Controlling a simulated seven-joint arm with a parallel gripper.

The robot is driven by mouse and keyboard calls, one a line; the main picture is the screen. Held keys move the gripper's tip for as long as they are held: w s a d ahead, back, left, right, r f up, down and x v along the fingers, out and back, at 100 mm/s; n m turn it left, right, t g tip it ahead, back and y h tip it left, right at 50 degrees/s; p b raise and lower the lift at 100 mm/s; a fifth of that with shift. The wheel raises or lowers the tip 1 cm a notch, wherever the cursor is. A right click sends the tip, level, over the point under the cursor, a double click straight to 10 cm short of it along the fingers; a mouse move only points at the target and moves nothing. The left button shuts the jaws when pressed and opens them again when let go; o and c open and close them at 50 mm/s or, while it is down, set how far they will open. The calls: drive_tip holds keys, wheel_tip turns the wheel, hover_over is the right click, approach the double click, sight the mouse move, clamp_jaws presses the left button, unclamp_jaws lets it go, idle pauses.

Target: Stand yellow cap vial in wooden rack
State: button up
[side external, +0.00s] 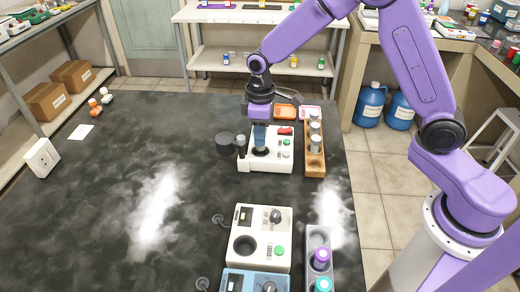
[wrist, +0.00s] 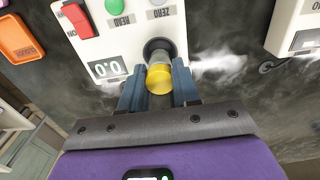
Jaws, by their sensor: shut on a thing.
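The yellow cap vial (wrist: 159,78) is between the two blue fingers of my gripper (wrist: 158,86) in the wrist view. My gripper is shut on it at the cap. The vial's lower end points to the dark round well of a white instrument; I cannot tell how deep it sits. In the side view my gripper (side external: 260,138) is low over that white instrument (side external: 252,164) and hides the vial. The wooden rack (side external: 315,171) stands just right of the instrument and holds several grey-topped vials.
The white instrument has a red switch (wrist: 76,17), a green button (wrist: 112,6) and a display (wrist: 107,68). A second white instrument (side external: 246,262) and a grey rack (side external: 313,240) with purple and teal caps stand nearer the camera. Orange (side external: 285,112) and pink trays lie behind.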

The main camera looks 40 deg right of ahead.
drive_tip(key=shift+r, duration=0.35)
wheel_tip(320, 180, up, 6)
drive_tip(key=shift+r, duration=0.25)
drive_tip(key=s+d+m, duration=0.2)
drive_tip(key=s+d, duration=0.7)
drive_tip(key=s, duration=0.2)
drive_tip(key=shift+s+d+f, duration=0.1)
drive_tip(key=shift+d+f, duration=0.05)
drive_tip(key=shift+f, duration=1.4)
drive_tip(key=shift+s+d+f, duration=0.1)
drive_tip(key=shift+s+f, duration=0.05)
drive_tip(key=shift+f, duration=1.35)
drive_tip(key=shift+s+d+f, duration=0.1)
drive_tip(key=shift+d+f, duration=0.05)
drive_tip(key=shift+f, duration=1.4)
drive_tip(key=shift+f, duration=1.4)
drive_tip(key=o, duration=1.3)
